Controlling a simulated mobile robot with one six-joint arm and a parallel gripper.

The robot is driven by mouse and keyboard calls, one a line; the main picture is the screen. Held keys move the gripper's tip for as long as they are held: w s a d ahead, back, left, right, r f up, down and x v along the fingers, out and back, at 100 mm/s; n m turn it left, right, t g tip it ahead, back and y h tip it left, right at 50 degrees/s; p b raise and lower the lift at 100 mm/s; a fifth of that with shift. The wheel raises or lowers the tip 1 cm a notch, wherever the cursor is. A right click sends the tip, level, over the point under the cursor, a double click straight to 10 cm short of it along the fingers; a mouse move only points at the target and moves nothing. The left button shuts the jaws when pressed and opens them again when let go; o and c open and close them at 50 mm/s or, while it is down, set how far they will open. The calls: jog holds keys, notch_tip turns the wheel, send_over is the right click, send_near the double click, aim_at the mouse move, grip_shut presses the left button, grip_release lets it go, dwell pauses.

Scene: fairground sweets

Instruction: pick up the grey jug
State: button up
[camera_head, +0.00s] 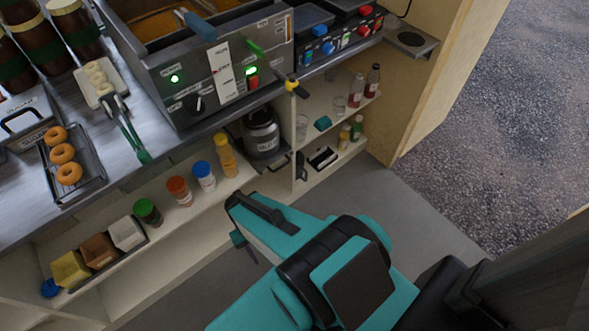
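A grey jug (261,137) with a dark upper part and a pale label stands upright on the shelf under the counter, below the fryer. A dark handle-like part juts out at its lower right. My teal arm reaches in from the lower right. My gripper (240,243) is at the arm's far end, below and in front of the jug, apart from it. The arm mostly hides the gripper, so its opening does not show.
Left of the jug on the shelf are a yellow-orange bottle (226,155), several lidded jars and small coloured bins (98,250). A divider (293,150) stands to its right, with bottles and glasses beyond. The counter overhangs the shelf. The grey floor (400,205) is clear.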

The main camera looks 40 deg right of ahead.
aim_at(297, 169)
jog(key=w+d+f+m+t+y+b, duration=0.1)
jog(key=w+d+f+m+t+b, duration=0.2)
jog(key=w+d+f+m+b, duration=0.4)
jog(key=w+d+f+m+t+b, duration=0.2)
jog(key=w+d+f+m+b, duration=0.2)
jog(key=d+m+b, duration=0.55)
jog(key=s+d+f+m+t+h+b, duration=0.1)
jog(key=d+f+m+t+b, duration=0.1)
jog(key=d+m+b, duration=0.4)
jog(key=s+d+f+m+t+h+b, duration=0.1)
jog(key=d+m+b, duration=0.5)
jog(key=d+m, duration=0.7)
jog(key=s+d+f+t, duration=0.1)
jog(key=d, duration=0.4)
jog(key=shift+d+f+m+h, duration=0.25)
jog(key=shift+d+m+h, duration=0.1)
jog(key=shift+h, duration=0.05)
jog(key=w+d+b, duration=0.2)
jog(key=w+b, duration=0.1)
jog(key=w, duration=0.7)
jog(key=shift+d, duration=0.3)
jog(key=shift+w, duration=0.2)
